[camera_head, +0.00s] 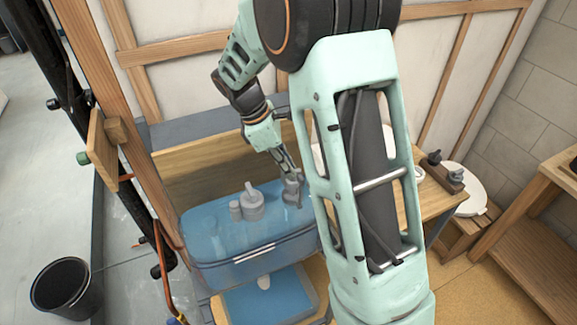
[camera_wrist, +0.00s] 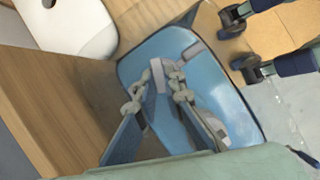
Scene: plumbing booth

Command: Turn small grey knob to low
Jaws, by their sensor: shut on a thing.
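A blue see-through unit (camera_head: 215,245) with a rounded top stands beside the wooden bench and shows in the wrist view as a blue rounded tray-like shape (camera_wrist: 215,85). A grey fitting with a lever (camera_head: 252,204) and a small grey cylinder (camera_head: 235,210) stand on its top. My gripper (camera_head: 291,180) reaches down at the right end of the unit. In the wrist view my gripper (camera_wrist: 157,93) has its fingers on either side of a small grey knob (camera_wrist: 158,74) and is shut on it. The fingers partly hide the knob, and I see no low mark.
A wooden panel (camera_head: 205,163) runs behind the unit. A black bucket (camera_head: 62,287) stands on the floor at left. Pipes and a wooden post (camera_head: 150,180) are close on the left.

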